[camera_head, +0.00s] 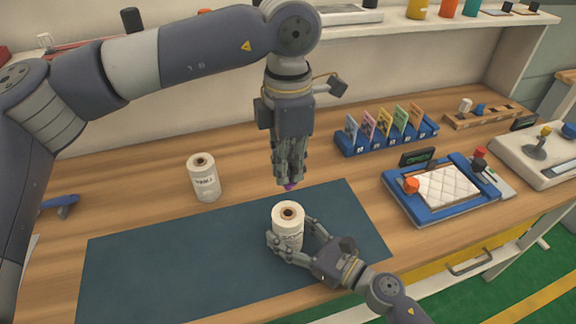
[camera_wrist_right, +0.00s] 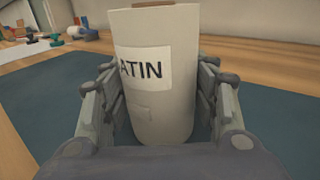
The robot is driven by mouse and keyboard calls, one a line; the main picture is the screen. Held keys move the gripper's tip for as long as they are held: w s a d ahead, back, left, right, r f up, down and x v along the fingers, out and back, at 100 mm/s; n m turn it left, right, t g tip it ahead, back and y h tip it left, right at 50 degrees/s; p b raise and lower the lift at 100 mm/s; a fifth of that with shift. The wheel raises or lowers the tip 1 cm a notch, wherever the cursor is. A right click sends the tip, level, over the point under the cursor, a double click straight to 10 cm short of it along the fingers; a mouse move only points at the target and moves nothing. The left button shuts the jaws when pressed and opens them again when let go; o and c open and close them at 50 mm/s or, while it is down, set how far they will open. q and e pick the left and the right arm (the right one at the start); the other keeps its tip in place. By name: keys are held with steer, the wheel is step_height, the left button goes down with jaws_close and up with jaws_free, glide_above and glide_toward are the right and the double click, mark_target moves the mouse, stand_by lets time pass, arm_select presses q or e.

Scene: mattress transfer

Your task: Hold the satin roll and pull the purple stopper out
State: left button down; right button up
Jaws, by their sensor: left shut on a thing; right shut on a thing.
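The satin roll (camera_head: 288,229) stands upright on the dark mat (camera_head: 150,262), white with a dark hole in its top. In the right wrist view the roll (camera_wrist_right: 155,85) shows a label ending in "ATIN". My right gripper (camera_head: 282,251) is shut around the roll's lower sides. My left gripper (camera_head: 289,180) points down above the roll, with its fingers closed. The purple stopper (camera_head: 290,187) shows as a small tip between these fingers, apart from the roll and above it. Most of the stopper is hidden by the fingers.
Another white roll (camera_head: 204,178) stands on the wooden table behind the mat. A blue rack of coloured cards (camera_head: 385,137) and a blue tray with a quilted white pad (camera_head: 448,187) stand to the right. The mat's left part is clear.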

steer(key=o, duration=1.4)
steer(key=v, duration=1.1)
steer(key=shift+s+d, duration=0.35)
steer(key=shift+d, duration=0.1)
